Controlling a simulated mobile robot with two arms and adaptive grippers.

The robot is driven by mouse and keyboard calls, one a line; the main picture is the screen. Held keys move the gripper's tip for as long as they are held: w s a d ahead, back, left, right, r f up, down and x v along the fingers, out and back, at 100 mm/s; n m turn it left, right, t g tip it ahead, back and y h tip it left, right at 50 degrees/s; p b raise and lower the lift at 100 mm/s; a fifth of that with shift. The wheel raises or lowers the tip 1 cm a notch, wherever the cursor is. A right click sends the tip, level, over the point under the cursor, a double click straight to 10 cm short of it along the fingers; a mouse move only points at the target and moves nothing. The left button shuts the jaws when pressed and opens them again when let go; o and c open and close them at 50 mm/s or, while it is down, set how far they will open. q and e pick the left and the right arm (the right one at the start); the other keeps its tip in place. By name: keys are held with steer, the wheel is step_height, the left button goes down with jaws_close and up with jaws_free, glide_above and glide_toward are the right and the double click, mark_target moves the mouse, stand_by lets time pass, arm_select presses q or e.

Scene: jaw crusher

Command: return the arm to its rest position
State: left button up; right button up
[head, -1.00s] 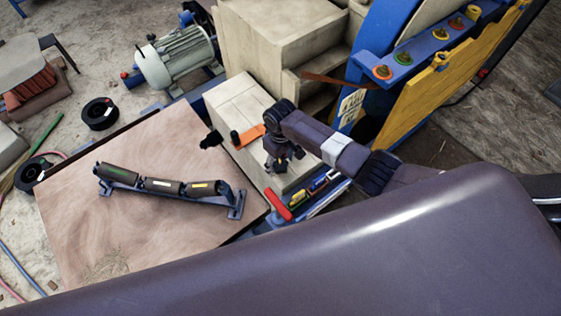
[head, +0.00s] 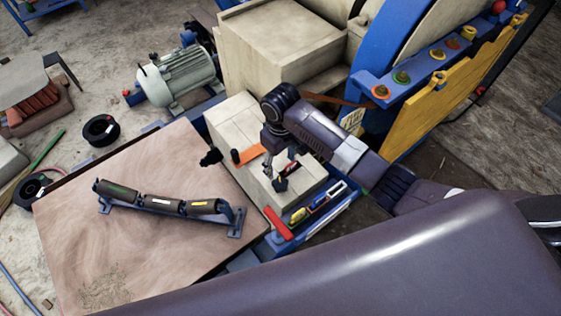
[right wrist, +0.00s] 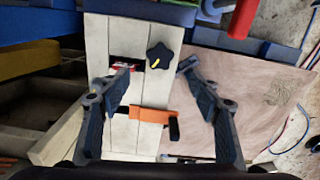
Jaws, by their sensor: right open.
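My right arm reaches in from the right in the head view, and its gripper (head: 272,158) hangs over the beige block (head: 229,121). In the right wrist view the gripper (right wrist: 157,68) is open, with nothing between its two spread fingers. Below it on the block are a black star knob (right wrist: 160,56) and a dark slot with red in it (right wrist: 125,64). An orange lever (right wrist: 150,115) with a black handle lies nearby. The gripper looks apart from all of these. My left gripper is in neither view.
A brown board (head: 80,225) at left carries a roller frame (head: 160,203). A blue tray (head: 345,198) with a red-handled tool (head: 277,223) and small coloured items runs along the block. A grey motor (head: 180,77), large beige housing (head: 280,50) and yellow guard (head: 440,90) stand behind.

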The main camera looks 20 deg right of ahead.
steer(key=shift+r, duration=0.1)
stand_by(0.4)
steer(key=s+a+t+y, duration=0.2)
steer(key=s+a, duration=0.1)
steer(key=s, duration=0.9)
steer(key=s+d+r+m+t+h, duration=0.25)
steer(key=s+d+r, duration=0.35)
steer(key=s+d, duration=0.45)
step_height(320, 180, down, 30)
steer(key=s+a+g+b, duration=0.2)
steer(key=s+b, duration=0.1)
steer(key=b, duration=0.1)
steer(key=s+d+f+b, duration=0.1)
steer(key=s+f+b, duration=0.1)
steer(key=s+f, duration=0.6)
steer(key=s+d+f+g+b, duration=0.1)
steer(key=s+f+b, duration=0.1)
steer(key=s+f, duration=0.7)
step_height(320, 180, down, 4)
steer(key=shift+d+r, duration=0.1)
steer(key=shift+d, duration=0.3)
steer(key=shift+g+y, duration=0.25)
